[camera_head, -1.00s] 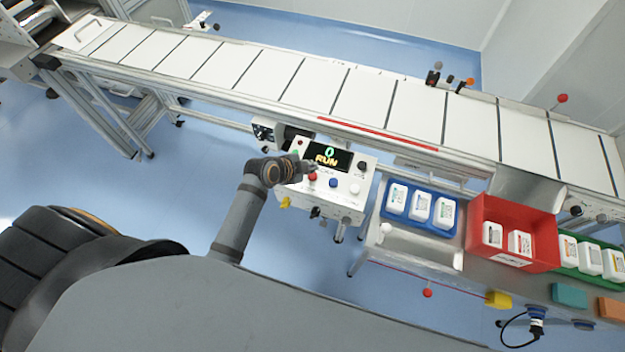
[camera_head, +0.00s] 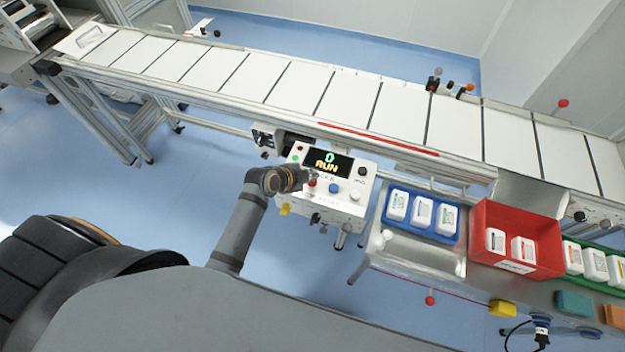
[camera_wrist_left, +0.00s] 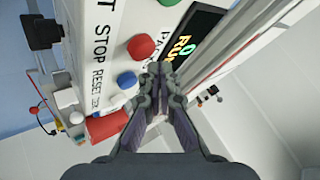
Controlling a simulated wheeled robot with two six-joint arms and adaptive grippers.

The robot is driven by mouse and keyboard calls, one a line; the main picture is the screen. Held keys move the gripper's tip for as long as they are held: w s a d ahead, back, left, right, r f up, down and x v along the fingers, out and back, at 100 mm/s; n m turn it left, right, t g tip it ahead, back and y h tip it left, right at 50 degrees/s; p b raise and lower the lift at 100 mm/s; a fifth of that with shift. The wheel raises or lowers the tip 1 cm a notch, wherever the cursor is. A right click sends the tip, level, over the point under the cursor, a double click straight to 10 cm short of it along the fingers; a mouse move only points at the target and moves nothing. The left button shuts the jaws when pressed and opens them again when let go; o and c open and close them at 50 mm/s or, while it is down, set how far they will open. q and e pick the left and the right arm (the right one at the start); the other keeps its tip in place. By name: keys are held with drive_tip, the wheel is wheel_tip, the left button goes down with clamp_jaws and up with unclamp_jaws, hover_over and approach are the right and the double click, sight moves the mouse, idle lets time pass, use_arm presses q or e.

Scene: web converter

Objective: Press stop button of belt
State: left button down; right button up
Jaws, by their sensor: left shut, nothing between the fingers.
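The control box (camera_head: 322,203) stands under the conveyor belt (camera_head: 350,101). Its display (camera_head: 329,162) reads 0 and RUN. A red button (camera_head: 312,184), a blue button (camera_head: 334,188) and a white button sit below it. My left gripper (camera_head: 310,175) is shut and empty, its tip close over the red button. In the left wrist view the fingertips (camera_wrist_left: 160,72) are in front of the panel, with the red button (camera_wrist_left: 141,47) just above left, near a STOP label, and the blue button (camera_wrist_left: 127,80) to the left. I cannot tell contact. My right gripper is not in view.
A metal bench right of the box holds blue (camera_head: 405,228), red (camera_head: 555,236) and green bins with white bottles. The belt frame runs above the box. Blue floor (camera_head: 130,190) is clear left of it.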

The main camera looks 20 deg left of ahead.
use_arm(q)
drive_tip(key=shift+f, duration=0.1)
idle(0.5)
drive_tip(key=shift+f, duration=0.3)
drive_tip(key=shift+f+b, duration=0.6)
drive_tip(key=shift+f, duration=0.05)
idle(0.7)
drive_tip(key=shift+r+p, duration=1)
drive_tip(key=shift+r, duration=0.05)
wheel_tip(320, 180, up, 5)
drive_tip(key=p, duration=0.5)
drive_tip(key=shift+r, duration=0.1)
